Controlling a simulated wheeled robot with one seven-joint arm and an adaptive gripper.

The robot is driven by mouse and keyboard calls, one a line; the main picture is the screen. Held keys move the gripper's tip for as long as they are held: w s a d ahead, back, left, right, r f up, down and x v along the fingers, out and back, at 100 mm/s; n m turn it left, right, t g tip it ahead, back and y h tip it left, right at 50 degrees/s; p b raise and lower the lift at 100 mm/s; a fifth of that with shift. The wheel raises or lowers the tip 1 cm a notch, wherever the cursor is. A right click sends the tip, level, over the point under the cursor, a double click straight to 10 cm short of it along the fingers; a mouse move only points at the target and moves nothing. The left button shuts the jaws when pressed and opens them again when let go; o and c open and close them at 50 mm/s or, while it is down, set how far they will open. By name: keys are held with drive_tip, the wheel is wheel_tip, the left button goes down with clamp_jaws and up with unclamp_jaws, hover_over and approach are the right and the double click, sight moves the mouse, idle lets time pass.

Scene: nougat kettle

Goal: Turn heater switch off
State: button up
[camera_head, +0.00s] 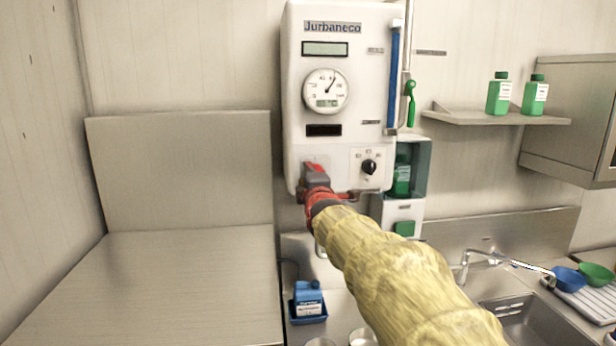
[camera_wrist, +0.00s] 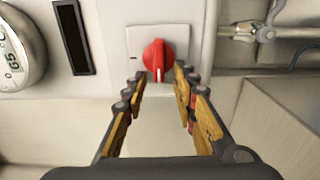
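My gripper is open, with one finger on each side of the knob's lower part. A gap shows on both sides, and whether either fingertip touches the knob I cannot tell. In the head view the red switch (camera_head: 314,167) shows just above my gripper (camera_head: 316,178), which partly covers it. My yellow-sleeved arm reaches up from the lower right.
A black knob (camera_head: 369,166) sits on the unit to the right of the switch. A dial gauge (camera_head: 326,91) is above. A green-handled lever (camera_head: 410,103) hangs on the unit's right side. A blue container (camera_head: 308,297) stands on the counter below, with a sink (camera_head: 530,318) to the right.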

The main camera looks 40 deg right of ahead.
drive_tip(key=v, duration=1.2)
idle(0.3)
drive_tip(key=s+a+f+m+g+y, duration=0.3)
drive_tip(key=s+a+f+m+y, duration=0.15)
drive_tip(key=a+f, duration=0.6)
drive_tip(key=s+a+f+m+g+y, duration=0.25)
drive_tip(key=s+a+f+y, duration=0.2)
drive_tip(key=a+f, duration=0.6)
drive_tip(key=s+a+f+m+g+b, duration=0.4)
drive_tip(key=s+a+f, duration=0.3)
drive_tip(key=s+f, duration=0.4)
drive_tip(key=shift+s+m+y, duration=0.3)
drive_tip(key=shift+s+m, duration=0.1)
drive_tip(key=shift+s, duration=0.5)
drive_tip(key=shift+a, duration=0.15)
